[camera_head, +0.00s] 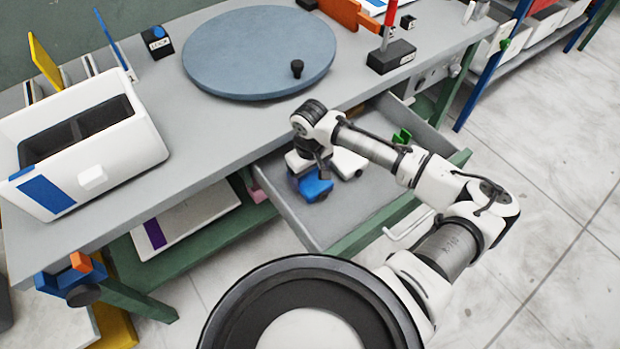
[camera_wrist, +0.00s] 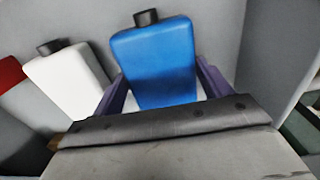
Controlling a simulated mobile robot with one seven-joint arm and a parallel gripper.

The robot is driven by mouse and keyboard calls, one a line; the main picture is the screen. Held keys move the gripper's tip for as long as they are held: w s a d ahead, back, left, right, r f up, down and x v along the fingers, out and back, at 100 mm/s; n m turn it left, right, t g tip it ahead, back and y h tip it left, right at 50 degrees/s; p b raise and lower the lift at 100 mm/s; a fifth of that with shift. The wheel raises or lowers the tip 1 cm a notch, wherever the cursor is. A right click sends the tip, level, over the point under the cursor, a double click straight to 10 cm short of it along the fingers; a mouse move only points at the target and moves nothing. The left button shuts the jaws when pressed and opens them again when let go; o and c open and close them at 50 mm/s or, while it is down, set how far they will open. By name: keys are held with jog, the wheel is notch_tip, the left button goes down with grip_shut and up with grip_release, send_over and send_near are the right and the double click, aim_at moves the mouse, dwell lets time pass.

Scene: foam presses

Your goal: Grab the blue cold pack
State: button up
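The blue cold pack (camera_wrist: 158,65) has a bottle-like shape with a black cap, and fills the middle of the wrist view. In the head view it shows as a blue block (camera_head: 316,184) in the open drawer, just below my gripper (camera_head: 313,168). In the wrist view my gripper's purple fingers (camera_wrist: 163,88) stand on either side of the pack. Whether they press on it or only surround it cannot be told. The pack's lower end is hidden behind the gripper body.
A white pack (camera_wrist: 68,80) with a black cap lies just left of the blue one, with a red thing (camera_wrist: 10,73) beyond it. The drawer (camera_head: 352,223) has walls close by. A green object (camera_head: 401,137) lies toward its right side. The bench (camera_head: 215,140) overhangs behind.

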jog(key=c, duration=0.6)
jog(key=shift+o, duration=0.2)
jog(key=shift+r, duration=0.15)
